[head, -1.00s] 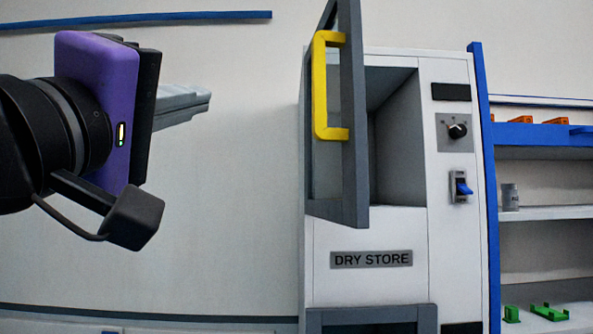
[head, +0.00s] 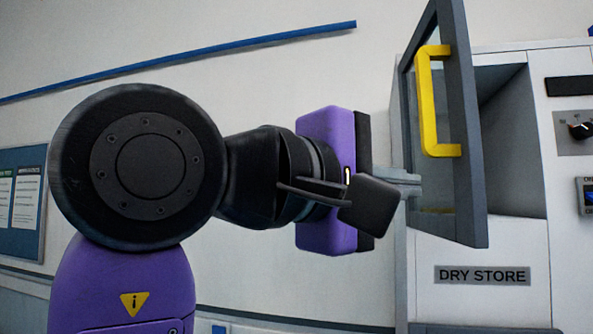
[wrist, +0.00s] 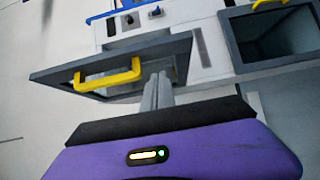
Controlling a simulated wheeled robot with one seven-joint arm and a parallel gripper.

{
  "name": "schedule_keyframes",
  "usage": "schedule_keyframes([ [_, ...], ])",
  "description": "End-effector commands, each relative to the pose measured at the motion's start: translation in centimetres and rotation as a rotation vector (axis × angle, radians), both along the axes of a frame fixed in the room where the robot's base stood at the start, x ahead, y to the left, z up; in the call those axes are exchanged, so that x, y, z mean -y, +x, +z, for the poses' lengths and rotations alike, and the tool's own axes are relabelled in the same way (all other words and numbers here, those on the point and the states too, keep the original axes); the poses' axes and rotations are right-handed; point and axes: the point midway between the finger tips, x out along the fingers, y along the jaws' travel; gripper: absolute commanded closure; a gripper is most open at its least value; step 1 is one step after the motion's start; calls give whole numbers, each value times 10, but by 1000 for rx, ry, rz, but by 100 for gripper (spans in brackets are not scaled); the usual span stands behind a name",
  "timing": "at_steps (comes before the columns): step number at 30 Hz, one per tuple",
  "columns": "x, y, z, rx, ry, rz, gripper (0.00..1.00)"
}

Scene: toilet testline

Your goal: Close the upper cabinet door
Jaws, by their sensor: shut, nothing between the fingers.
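The upper cabinet door (head: 467,125) has a grey frame, a glass pane and a yellow handle (head: 427,100). It stands open, swung out toward the left of the white DRY STORE cabinet (head: 450,310). The compartment behind it looks empty. In the wrist view the door (wrist: 180,50) and its yellow handle (wrist: 107,77) lie ahead of my fingers. My gripper (head: 415,183) is shut and empty. Its fingertips are by the door's lower left part, below the handle. They also show in the wrist view (wrist: 158,80). I cannot tell whether they touch the door.
A lower grey-framed compartment (wrist: 238,45) with a yellow handle shows at right in the wrist view. The cabinet's right side has a knob (head: 581,129) and a blue switch (head: 588,197). A notice board (head: 22,200) hangs on the left wall.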

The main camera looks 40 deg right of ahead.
Motion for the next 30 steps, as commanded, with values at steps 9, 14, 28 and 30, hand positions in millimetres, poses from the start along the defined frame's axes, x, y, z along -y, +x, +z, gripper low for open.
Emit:
schedule_keyframes([
  [9, 50, -14, 2, 3, -1, -2, 100],
  [14, 60, -23, 2, 2, -2, 0, 100],
  [28, 63, -27, 0, 1, -2, 0, 100],
  [30, 63, -27, 0, 1, -2, 0, 100],
])
